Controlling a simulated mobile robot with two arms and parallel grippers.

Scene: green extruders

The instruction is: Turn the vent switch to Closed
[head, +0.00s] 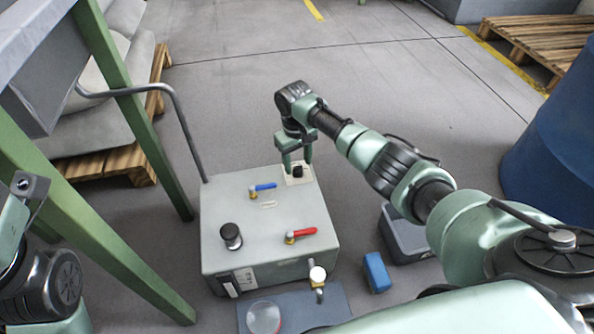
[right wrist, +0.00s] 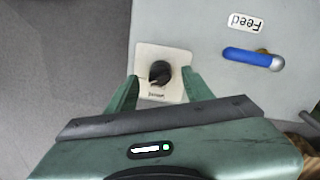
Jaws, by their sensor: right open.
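The vent switch (head: 297,171) is a small black knob on a pale square plate at the far right corner of a grey-green box (head: 220,195). In the right wrist view the black knob (right wrist: 160,72) sits on its cream plate (right wrist: 174,57), with small lettering that I cannot read surely. My right gripper (head: 296,160) is open above the plate, pointing down. Its two fingers (right wrist: 160,80) stand on either side of the knob, with gaps visible. I cannot tell its exact height over the plate. My left arm shows at the left edge, but its gripper does not.
The box top also has a blue lever (head: 264,187), a red lever (head: 301,234) and a black round knob (head: 231,236). A "Feed" label (right wrist: 245,22) is near the blue lever. A grey bin (head: 405,235) and blue block (head: 376,272) are at right; a green-legged frame (head: 130,110) is at left.

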